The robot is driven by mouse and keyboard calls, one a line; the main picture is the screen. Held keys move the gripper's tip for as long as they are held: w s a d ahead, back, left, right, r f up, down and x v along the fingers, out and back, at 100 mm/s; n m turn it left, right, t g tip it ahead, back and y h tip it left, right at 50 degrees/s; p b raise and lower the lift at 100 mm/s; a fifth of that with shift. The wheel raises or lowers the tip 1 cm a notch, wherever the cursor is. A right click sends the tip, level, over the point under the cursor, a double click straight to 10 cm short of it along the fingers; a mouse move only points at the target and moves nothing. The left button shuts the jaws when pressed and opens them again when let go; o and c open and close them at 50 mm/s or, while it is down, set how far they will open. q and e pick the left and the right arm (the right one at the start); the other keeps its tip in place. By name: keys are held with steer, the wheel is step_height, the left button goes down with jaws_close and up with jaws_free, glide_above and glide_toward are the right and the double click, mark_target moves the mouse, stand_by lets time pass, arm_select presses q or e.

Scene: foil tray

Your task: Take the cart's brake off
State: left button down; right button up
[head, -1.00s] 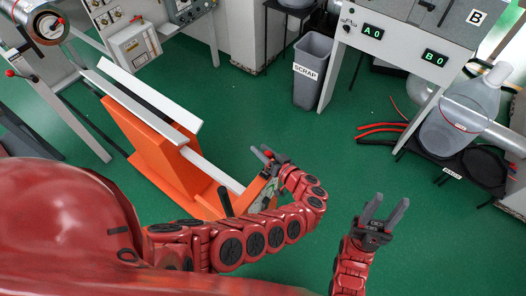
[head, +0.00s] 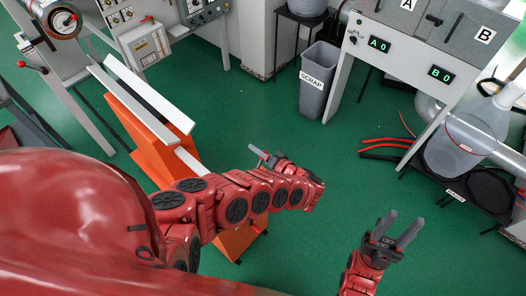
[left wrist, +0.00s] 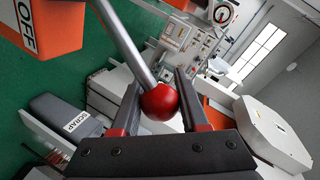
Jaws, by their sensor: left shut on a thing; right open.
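The orange cart (head: 135,125) with two pale rails on top stands at the left in the head view; my left arm hides much of its near end. In the left wrist view the brake lever (left wrist: 125,42) is a grey metal rod with a red ball knob (left wrist: 160,103). The knob sits between the fingers of my left gripper (left wrist: 158,84), which is shut on it. An orange block at the upper left carries an OFF label (left wrist: 28,30). In the head view my left gripper (head: 265,155) is beyond the cart's near end. My right gripper (head: 406,218) is open and empty over the floor.
A grey SCRAP bin (head: 318,85) stands at the back. A bench with A0 and B0 displays (head: 410,60) is at the right, with a dark mat (head: 455,180) and red rods by it. Machines line the left and back. Green floor is clear in the middle.

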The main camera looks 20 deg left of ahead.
arm_select(q)
steer(key=shift+f, duration=0.15)
stand_by(0.3)
steer(key=c, duration=0.9)
jaws_free()
steer(key=o, duration=0.5)
steer(key=shift+w, duration=0.1)
